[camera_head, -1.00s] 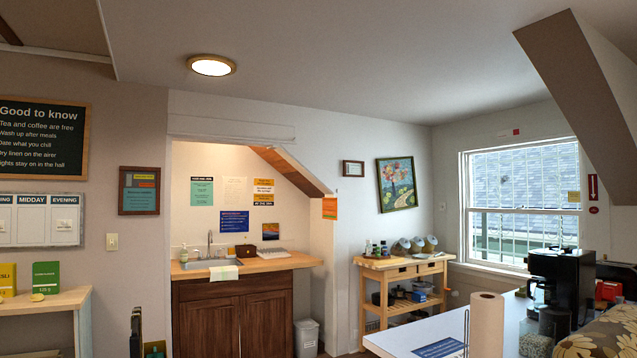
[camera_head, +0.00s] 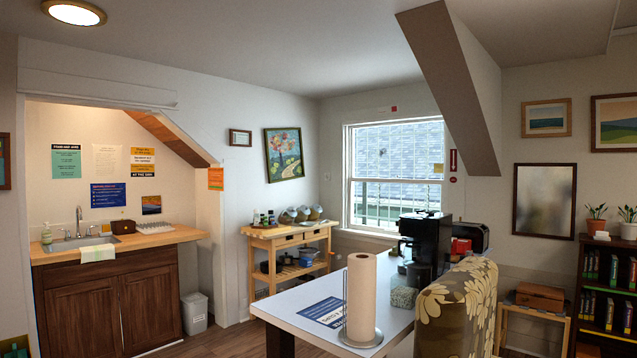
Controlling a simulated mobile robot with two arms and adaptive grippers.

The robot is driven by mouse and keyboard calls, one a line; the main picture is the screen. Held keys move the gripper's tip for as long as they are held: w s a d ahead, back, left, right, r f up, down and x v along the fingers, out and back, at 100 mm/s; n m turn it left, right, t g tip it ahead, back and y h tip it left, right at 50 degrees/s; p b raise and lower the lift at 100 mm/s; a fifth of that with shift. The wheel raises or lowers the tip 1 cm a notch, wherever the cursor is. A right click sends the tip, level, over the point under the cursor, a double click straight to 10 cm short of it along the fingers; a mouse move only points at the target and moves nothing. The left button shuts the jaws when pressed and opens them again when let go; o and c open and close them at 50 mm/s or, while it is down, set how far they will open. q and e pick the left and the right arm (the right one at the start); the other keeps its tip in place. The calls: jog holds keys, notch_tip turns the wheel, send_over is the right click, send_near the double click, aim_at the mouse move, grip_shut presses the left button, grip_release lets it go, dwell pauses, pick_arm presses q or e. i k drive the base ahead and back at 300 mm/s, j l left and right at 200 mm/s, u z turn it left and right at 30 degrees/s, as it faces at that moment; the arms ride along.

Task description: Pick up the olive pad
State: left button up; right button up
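I cannot make out an olive pad with certainty in this view. A small speckled grey-green block (camera_head: 404,297) sits on the white table (camera_head: 290,303), near the coffee maker; it is too small to tell what it is. Neither of my grippers is in view.
A paper towel roll (camera_head: 361,295) and a blue sign (camera_head: 323,312) are on the table, with a coffee maker (camera_head: 424,245) behind. A flowered chair (camera_head: 457,308) blocks the near right side. A wooden cart (camera_head: 270,243) and sink counter (camera_head: 120,246) stand behind; floor shows between.

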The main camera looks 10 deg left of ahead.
aim_at(393, 253)
jog(key=i+j+u, duration=0.15)
jog(key=i+u, duration=0.25)
jog(key=i, duration=0.3)
jog(key=i+u, duration=0.35)
jog(key=i, duration=0.35)
jog(key=i+j+u, duration=0.15)
jog(key=i+u, duration=0.2)
jog(key=i, duration=0.25)
jog(key=i+u, duration=0.35)
jog(key=i, duration=0.3)
jog(key=i+l+u, duration=0.2)
jog(key=i+u, duration=0.15)
jog(key=i, duration=0.25)
jog(key=i+l+z, duration=0.15)
jog(key=i+z, duration=0.25)
jog(key=i, duration=0.25)
jog(key=i+j+z, duration=0.1)
jog(key=i+z, duration=0.3)
jog(key=i, duration=0.25)
jog(key=i+j+z, duration=0.25)
jog(key=i+z, duration=0.2)
jog(key=i, duration=0.2)
jog(key=i+l+z, duration=0.2)
jog(key=i+z, duration=0.7)
jog(key=i+j+z, duration=0.15)
jog(key=i+z, duration=0.3)
jog(key=i, duration=0.15)
jog(key=i+j+z, duration=0.3)
jog(key=i+z, duration=0.15)
